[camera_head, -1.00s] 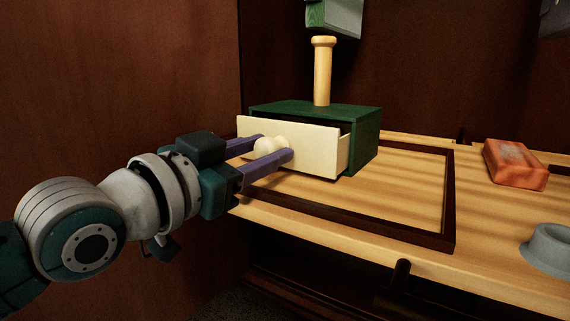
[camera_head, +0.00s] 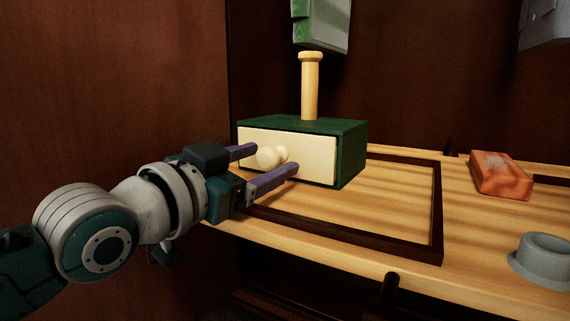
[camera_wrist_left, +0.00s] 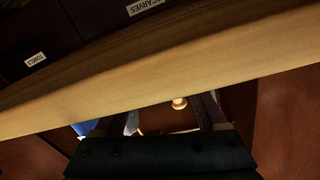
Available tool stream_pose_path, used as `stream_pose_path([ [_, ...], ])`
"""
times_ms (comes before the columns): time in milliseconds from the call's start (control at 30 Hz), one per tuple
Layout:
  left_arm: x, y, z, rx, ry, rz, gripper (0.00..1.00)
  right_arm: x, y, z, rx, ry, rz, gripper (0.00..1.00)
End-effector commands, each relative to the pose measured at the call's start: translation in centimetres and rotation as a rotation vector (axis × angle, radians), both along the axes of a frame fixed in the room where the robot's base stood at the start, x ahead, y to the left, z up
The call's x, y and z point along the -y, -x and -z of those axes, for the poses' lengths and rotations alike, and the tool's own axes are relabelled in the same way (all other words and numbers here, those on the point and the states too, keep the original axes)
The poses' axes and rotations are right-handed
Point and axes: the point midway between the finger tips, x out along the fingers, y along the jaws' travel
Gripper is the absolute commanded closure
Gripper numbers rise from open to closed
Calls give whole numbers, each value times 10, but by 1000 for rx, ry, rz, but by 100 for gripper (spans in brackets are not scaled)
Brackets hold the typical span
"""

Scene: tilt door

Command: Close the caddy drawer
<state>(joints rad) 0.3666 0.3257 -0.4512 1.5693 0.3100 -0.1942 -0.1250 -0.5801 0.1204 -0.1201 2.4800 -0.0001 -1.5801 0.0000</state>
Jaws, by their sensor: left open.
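The green caddy (camera_head: 351,153) stands on the wooden shelf, with its cream drawer front (camera_head: 315,158) flush or nearly flush with the box. A round cream knob (camera_head: 268,157) sticks out of the drawer front. My left gripper (camera_head: 272,160) is open, its two purple fingers on either side of the knob, and the fingertips are close to the drawer front. I cannot tell whether they touch it. In the left wrist view the knob (camera_wrist_left: 180,103) shows small near the gripper's dark body (camera_wrist_left: 160,155). My right gripper is not in view.
A wooden post (camera_head: 310,88) rises at the caddy, below a green and grey block (camera_head: 321,25). A dark frame (camera_head: 437,215) lies on the shelf (camera_head: 350,256). An orange brick-like block (camera_head: 500,177) and a grey ring-shaped cup (camera_head: 543,258) stand at right. Bare shelf lies between.

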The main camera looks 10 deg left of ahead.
Motion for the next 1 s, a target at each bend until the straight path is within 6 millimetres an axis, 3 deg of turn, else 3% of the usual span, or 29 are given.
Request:
stream_pose_path([
  [300,-22,51,-4,-6,-2,-1,26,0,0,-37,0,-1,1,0],
  [500,-33,77,-2,-3,-3,0,26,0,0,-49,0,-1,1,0],
  [1000,-37,87,-3,-3,-1,-1,26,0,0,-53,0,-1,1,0],
])
